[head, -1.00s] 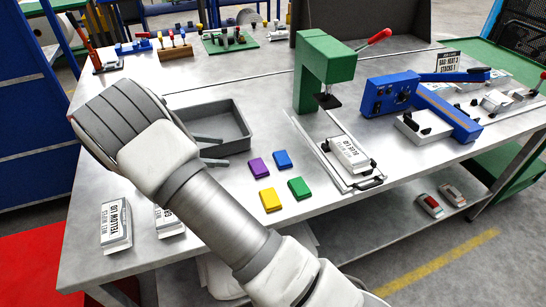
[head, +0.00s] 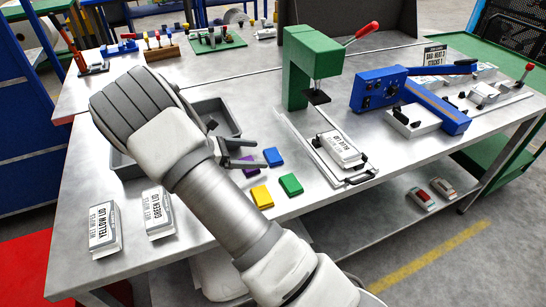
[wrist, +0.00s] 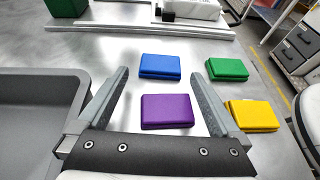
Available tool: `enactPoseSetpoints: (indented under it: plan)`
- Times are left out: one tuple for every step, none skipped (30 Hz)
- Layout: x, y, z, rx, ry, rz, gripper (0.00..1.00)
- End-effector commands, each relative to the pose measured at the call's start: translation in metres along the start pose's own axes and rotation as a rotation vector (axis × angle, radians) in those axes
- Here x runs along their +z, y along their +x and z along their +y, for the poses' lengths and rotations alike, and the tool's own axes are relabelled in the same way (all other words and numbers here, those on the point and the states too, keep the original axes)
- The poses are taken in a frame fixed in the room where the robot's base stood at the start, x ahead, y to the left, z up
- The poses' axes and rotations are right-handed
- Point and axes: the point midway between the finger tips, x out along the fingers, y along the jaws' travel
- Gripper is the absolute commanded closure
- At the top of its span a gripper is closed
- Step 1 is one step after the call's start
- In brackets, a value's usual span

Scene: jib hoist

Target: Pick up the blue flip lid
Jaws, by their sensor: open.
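The blue flip lid (head: 273,157) lies flat on the steel table, behind the purple lid (head: 250,170) as seen from my gripper. In the wrist view the blue lid (wrist: 160,67) is beyond the fingertips, roughly centred between them, and the purple lid (wrist: 167,111) lies nearer, between the fingers. My gripper (head: 248,154) is open and empty, low over the table; its fingers also show in the wrist view (wrist: 160,80). In the head view my arm and gripper partly hide the purple lid.
A green lid (head: 290,184) and a yellow lid (head: 262,197) lie close by on the right. A grey tray (head: 222,113) stands on the left. The green press (head: 297,70) and a wipes pack (head: 340,148) in its slide are farther right.

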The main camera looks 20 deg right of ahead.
Motion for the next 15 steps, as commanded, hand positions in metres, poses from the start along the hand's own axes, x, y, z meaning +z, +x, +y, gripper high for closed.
enactPoseSetpoints:
  plan:
    - [-0.001,0.010,-0.002,-0.005,0.000,-0.002,0.00]
    - [-0.002,0.015,-0.002,-0.004,0.000,-0.001,0.00]
    - [-0.002,0.021,-0.002,-0.004,0.000,-0.002,0.00]
    - [-0.001,0.025,-0.002,-0.003,0.001,-0.002,0.00]
    - [-0.001,0.029,-0.001,-0.002,0.001,-0.002,0.00]
    - [-0.001,0.033,-0.002,-0.002,0.001,-0.002,0.00]
    - [-0.001,0.035,-0.002,-0.002,0.001,-0.002,0.00]
    - [-0.001,0.036,-0.002,-0.002,0.000,-0.001,0.00]
    - [-0.001,0.038,-0.002,-0.002,0.000,-0.001,0.00]
    - [-0.001,0.038,-0.002,-0.001,0.000,0.000,0.00]
    - [-0.001,0.039,-0.001,-0.001,0.000,0.000,0.00]
    - [-0.001,0.038,-0.001,-0.001,0.000,0.000,0.00]
    - [-0.001,0.038,-0.001,-0.001,0.000,0.000,0.00]
    - [-0.001,0.038,-0.001,-0.001,0.000,0.000,0.00]
    - [-0.001,0.038,-0.001,-0.001,0.000,0.000,0.00]
